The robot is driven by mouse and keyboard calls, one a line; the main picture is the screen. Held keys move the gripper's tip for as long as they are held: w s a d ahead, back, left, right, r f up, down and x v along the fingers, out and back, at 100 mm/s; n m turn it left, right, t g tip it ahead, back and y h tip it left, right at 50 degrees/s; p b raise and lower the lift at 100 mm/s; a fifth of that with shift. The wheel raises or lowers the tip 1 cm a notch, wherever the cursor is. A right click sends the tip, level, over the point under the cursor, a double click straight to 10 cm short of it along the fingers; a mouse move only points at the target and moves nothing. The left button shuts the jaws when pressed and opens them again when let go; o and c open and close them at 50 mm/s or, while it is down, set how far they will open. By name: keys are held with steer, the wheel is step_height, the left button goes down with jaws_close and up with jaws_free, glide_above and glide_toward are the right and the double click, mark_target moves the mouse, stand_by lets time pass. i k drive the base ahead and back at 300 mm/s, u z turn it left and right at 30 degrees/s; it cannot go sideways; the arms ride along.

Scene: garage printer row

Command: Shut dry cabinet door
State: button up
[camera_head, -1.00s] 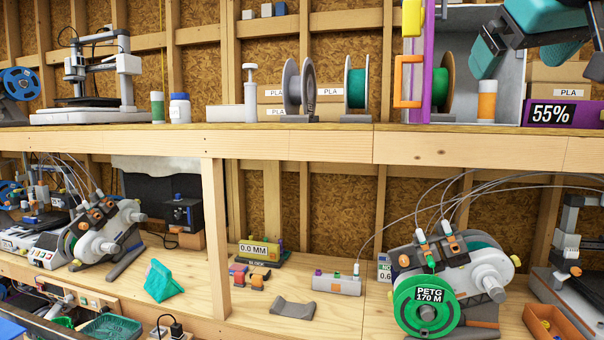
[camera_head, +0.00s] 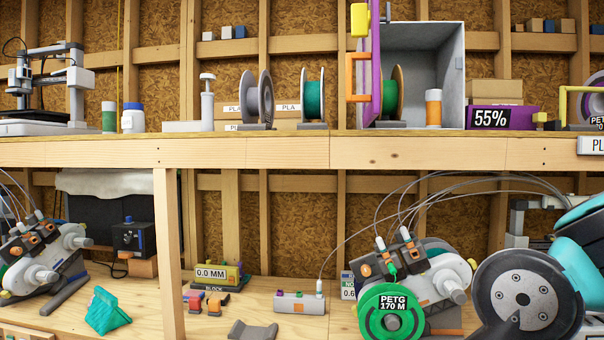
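The dry cabinet (camera_head: 442,62) stands on the upper shelf, a grey open-fronted box. Its purple door (camera_head: 375,65) is swung open, standing nearly edge-on at the cabinet's left side, with an orange handle (camera_head: 352,78) and a yellow piece at its top left. A spool with green filament (camera_head: 392,95) and an orange and white canister (camera_head: 433,108) show in the opening. My teal and grey arm is at the lower right, well below and right of the door. My gripper is out of view.
A purple 55% display (camera_head: 492,117) sits right of the cabinet. Spools (camera_head: 313,95) stand left of the door on the upper shelf (camera_head: 270,152). Below, a PETG spool (camera_head: 391,312) and feeder tubes crowd the lower bench near my arm. Space directly before the door looks clear.

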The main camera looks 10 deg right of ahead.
mark_target(359, 56)
steer(key=z, duration=2.15)
steer(key=k, duration=0.8)
steer(key=u, duration=1.55)
steer(key=i, duration=0.5)
steer(key=u, duration=0.05)
